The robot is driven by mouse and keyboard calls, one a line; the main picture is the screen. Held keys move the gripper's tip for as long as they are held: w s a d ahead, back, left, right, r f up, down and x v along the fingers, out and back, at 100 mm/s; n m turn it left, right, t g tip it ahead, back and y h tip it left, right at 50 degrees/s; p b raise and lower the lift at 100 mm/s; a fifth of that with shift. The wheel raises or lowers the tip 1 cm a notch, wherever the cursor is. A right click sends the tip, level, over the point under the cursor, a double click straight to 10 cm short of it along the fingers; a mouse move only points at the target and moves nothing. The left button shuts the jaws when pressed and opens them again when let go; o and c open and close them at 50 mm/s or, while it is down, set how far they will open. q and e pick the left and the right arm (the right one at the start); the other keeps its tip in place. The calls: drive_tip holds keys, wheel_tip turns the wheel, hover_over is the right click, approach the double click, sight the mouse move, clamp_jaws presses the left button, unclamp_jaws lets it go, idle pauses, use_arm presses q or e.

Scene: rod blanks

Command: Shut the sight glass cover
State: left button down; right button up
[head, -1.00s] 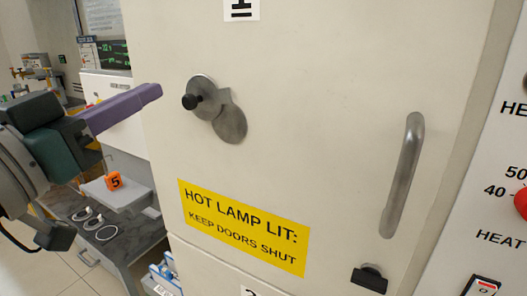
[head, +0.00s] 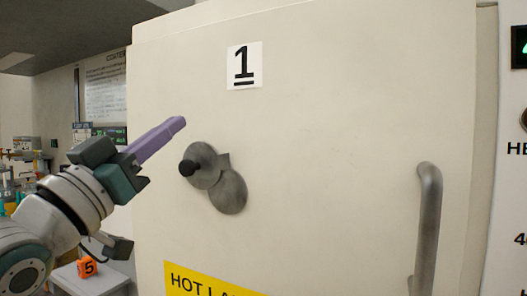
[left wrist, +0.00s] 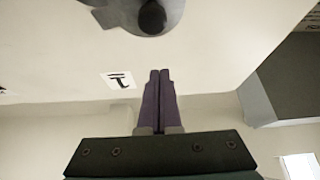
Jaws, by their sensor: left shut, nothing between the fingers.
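The sight glass cover (head: 201,152) appears to be the round grey metal disc with a black knob (head: 188,168) on the cream door. It overlaps a second grey disc (head: 230,192) at its lower right. I cannot tell whether any glass is uncovered. In the left wrist view the knob (left wrist: 152,17) and part of the metal show at the top edge. My left gripper (head: 181,122) has purple fingers, shut and empty, above and slightly left of the knob in the head view. Its fingertips also show in the left wrist view (left wrist: 160,72), apart from the knob. My right gripper is not in view.
The cream door (head: 330,120) carries a "1" label (head: 244,65), a yellow warning sign (head: 205,285) and a vertical bar handle (head: 428,225) at right. An orange "5" block (head: 87,267) sits at lower left. The door face around the discs is clear.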

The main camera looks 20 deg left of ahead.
sight(194, 167)
use_arm(q)
drive_tip(key=shift+w+d+f+b, duration=0.1)
drive_tip(key=shift+w+f+b, duration=0.1)
drive_tip(key=shift+f, duration=0.85)
drive_tip(key=shift+w+f+b, duration=0.1)
drive_tip(key=shift+f+b, duration=0.1)
drive_tip(key=shift+f, duration=0.8)
